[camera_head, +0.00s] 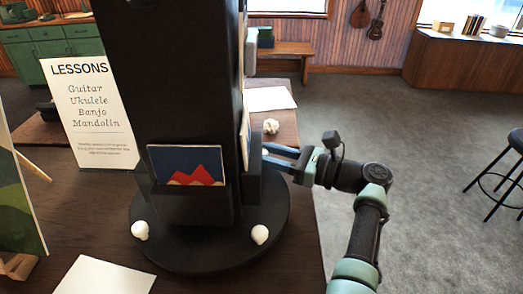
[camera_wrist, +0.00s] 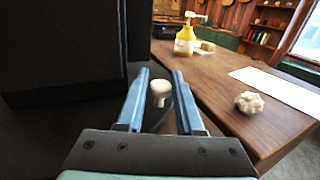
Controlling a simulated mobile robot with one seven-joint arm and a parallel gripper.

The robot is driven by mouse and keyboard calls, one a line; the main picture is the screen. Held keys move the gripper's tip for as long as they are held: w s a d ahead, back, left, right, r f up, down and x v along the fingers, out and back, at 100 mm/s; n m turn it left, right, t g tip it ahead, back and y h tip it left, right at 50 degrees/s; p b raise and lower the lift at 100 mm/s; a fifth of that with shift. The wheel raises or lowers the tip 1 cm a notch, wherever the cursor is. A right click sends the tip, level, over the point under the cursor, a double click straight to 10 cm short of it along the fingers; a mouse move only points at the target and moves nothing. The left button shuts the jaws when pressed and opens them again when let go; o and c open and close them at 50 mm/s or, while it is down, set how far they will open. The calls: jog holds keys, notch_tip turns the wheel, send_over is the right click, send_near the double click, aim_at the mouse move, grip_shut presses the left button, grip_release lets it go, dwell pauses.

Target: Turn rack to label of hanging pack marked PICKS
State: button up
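A black rack (camera_head: 170,85) with a square column stands on a round black base (camera_head: 205,245) on a wooden table. One face holds a card with a red zigzag (camera_head: 186,166) in a low pocket. No pack marked PICKS can be read in either view. White knobs (camera_head: 140,230) (camera_head: 260,234) stand on the base rim. My gripper (camera_head: 266,156) reaches in from the right, at the far right side of the base. In the wrist view my gripper (camera_wrist: 162,88) is open, its blue fingers either side of a white knob (camera_wrist: 161,92); contact cannot be told.
A LESSONS sign (camera_head: 93,112) stands behind the rack at left. A white paper (camera_head: 104,275) lies at the front left. A crumpled white lump (camera_wrist: 249,102) and a yellow bottle (camera_wrist: 186,41) are on the table. Open floor lies at right, with a stool (camera_head: 507,165).

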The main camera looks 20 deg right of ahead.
jog(key=shift+o, duration=0.2)
jog(key=shift+d, duration=0.15)
jog(key=b+v, duration=0.1)
jog(key=v, duration=1.1)
jog(key=shift+s+d+b, duration=0.25)
jog(key=shift+b, duration=0.15)
